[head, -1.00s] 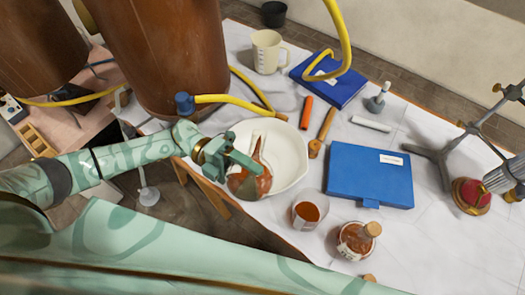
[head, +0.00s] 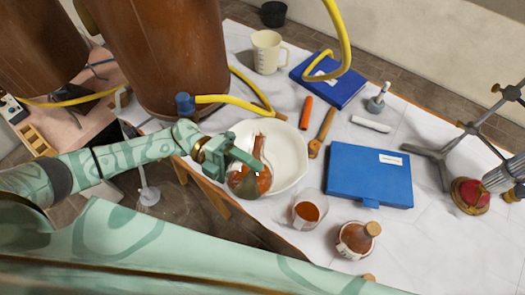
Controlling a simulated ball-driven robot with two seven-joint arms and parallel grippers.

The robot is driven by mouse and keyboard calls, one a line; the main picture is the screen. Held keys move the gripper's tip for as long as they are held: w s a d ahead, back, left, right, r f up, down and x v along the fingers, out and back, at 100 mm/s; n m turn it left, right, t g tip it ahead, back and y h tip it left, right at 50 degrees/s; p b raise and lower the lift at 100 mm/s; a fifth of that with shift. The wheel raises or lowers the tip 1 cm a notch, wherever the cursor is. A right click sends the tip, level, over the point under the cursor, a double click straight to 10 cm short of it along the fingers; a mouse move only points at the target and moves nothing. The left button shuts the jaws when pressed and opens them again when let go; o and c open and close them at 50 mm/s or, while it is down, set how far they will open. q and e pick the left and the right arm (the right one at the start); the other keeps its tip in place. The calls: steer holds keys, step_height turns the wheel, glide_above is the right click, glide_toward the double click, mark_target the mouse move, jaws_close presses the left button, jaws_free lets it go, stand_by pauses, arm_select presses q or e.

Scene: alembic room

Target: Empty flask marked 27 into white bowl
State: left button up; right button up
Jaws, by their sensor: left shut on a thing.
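My left gripper (head: 226,157) is shut on a round-bodied glass flask (head: 243,184) holding red-brown liquid. The flask is over the near left part of the white bowl (head: 292,168), with its neck pointing toward the back of the bowl. Red-brown liquid shows along the neck, so the flask looks tilted. I cannot read any number on it, and the gripper hides part of it. I see no clear pool of liquid on the visible bowl floor. My right gripper is not in view.
A beaker of orange-brown liquid (head: 307,212) and a stoppered flask (head: 355,240) stand near the front edge. A blue case (head: 370,176) lies right of the bowl. A large brown vessel (head: 160,55) with yellow hoses stands behind my arm. A metal stand (head: 440,160) is at the right.

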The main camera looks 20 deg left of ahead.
mark_target(264, 174)
arm_select(q)
steer(key=shift+w+r+n+h+p, duration=0.2)
steer(key=shift+r+n+h+p, duration=0.2)
steer(key=shift+r+n, duration=0.6)
stand_by(1.5)
steer(key=shift+w+r, duration=0.1)
steer(key=shift+r, duration=0.2)
stand_by(0.4)
steer(key=shift+w+r+n, duration=0.1)
steer(key=shift+r+n, duration=0.2)
steer(key=shift+n, duration=0.1)
steer(key=shift+w+r+p, duration=0.1)
steer(key=shift+r+p, duration=0.05)
steer(key=shift+p, duration=0.15)
steer(key=shift+w+r+n+h, duration=0.3)
steer(key=shift+r+n+h, duration=0.25)
steer(key=shift+n, duration=0.35)
